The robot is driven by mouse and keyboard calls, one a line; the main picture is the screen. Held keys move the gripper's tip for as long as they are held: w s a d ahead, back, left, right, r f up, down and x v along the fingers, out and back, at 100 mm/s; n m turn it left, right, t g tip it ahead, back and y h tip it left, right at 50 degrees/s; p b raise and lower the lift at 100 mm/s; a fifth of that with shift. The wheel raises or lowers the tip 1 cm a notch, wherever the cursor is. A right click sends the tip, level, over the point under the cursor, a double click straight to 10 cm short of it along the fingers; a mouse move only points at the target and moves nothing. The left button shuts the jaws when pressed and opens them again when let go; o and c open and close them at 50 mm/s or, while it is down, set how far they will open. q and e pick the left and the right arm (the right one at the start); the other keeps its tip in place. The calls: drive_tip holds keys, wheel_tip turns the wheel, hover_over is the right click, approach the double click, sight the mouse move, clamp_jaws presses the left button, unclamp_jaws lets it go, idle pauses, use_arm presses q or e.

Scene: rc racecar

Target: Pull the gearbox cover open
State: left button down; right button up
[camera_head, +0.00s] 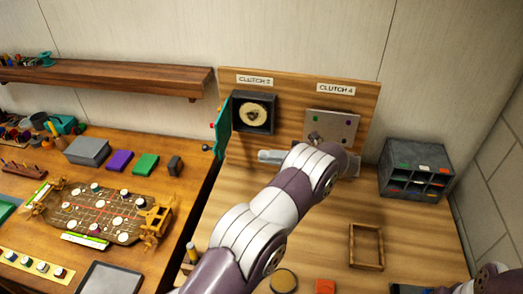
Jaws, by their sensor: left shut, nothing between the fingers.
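Two gearbox housings are on the upright wooden board. Under the "CLUTCH 2" label, a dark box (254,113) shows a round cream gear (253,114) inside. Its teal cover (222,127) stands swung out to the left. Under the "CLUTCH 4" label, a flat grey metal plate (338,126) with a green and a purple dot faces me. My left gripper (315,136) is shut and empty at the plate's lower left. My arm partly hides it, and I cannot tell whether it touches the plate. My right gripper is not in view; part of that arm shows at bottom right.
A grey compartment organizer (416,169) stands at right. An empty wooden frame (366,246) lies on the bench's front right. The left bench holds a car chassis (105,212) and several small blocks. A wall shelf (110,75) is at upper left.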

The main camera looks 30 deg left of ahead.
use_arm(q)
drive_tip(key=p, duration=0.7)
approach(204, 149)
drive_tip(key=a, duration=0.3)
drive_tip(key=shift+s+a+f, duration=0.2)
drive_tip(key=shift+a+f, duration=0.05)
drive_tip(key=shift+a, duration=0.05)
drive_tip(key=shift+f, duration=0.1)
drive_tip(key=shift+a, duration=0.2)
drive_tip(key=a+m+t+b, duration=0.1)
drive_tip(key=a, duration=0.1)
drive_tip(key=s+a+m+t+b, duration=0.1)
drive_tip(key=a+t, duration=0.1)
drive_tip(key=s+a+m+t+y+b, duration=0.1)
drive_tip(key=a+t, duration=0.1)
drive_tip(key=shift+s+f+m+b, duration=0.2)
drive_tip(key=shift+s+m+b, duration=0.1)
drive_tip(key=shift+b, duration=0.1)
drive_tip(key=shift+w+a+r, duration=0.1)
drive_tip(key=shift+w+r, duration=0.05)
drive_tip(key=shift+w, duration=0.1)
